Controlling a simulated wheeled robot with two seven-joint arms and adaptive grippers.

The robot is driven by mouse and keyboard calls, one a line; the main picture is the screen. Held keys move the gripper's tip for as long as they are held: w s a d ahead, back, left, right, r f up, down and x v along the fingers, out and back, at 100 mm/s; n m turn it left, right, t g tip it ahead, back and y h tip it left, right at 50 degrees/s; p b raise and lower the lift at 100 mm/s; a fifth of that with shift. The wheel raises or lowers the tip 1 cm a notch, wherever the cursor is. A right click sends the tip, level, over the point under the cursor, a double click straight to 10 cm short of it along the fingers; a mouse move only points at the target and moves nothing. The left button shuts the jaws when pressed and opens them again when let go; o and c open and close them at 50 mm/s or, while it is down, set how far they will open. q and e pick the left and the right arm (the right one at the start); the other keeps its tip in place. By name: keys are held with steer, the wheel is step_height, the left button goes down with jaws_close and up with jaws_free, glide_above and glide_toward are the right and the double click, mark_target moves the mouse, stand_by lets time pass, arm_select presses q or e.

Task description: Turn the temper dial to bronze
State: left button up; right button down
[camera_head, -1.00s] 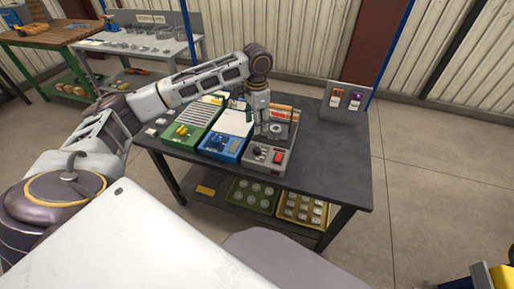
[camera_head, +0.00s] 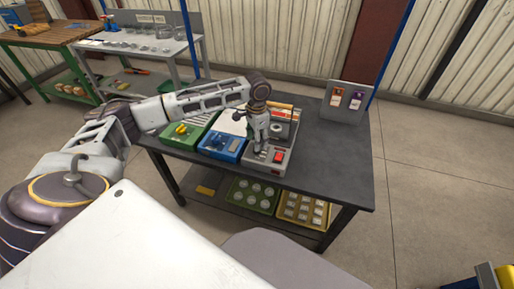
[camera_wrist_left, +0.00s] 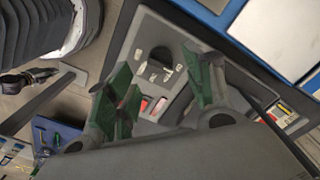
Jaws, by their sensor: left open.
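The grey control unit (camera_head: 272,166) stands at the front right of the device row on the dark table, with a red switch (camera_head: 279,157) on its top. My left gripper (camera_head: 261,150) points down over the left part of this unit and hides most of the dial there. In the left wrist view the dark round dial (camera_wrist_left: 162,56) lies on the grey panel (camera_wrist_left: 150,30), with small pale labels around it. The open green-padded fingers of my left gripper (camera_wrist_left: 158,66) are on either side of the dial's area. I cannot tell whether they touch it, nor which label it points to.
A blue unit (camera_head: 221,147) and a green unit (camera_head: 182,132) stand just left. An upright panel (camera_head: 344,102) with two switches stands at the table's back right. The table's right side (camera_head: 335,155) is bare. Trays lie on the lower shelf.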

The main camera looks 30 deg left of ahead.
arm_select(q)
steer(key=shift+f+b, duration=0.3)
steer(key=shift+f, duration=1.95)
steer(key=c, duration=1)
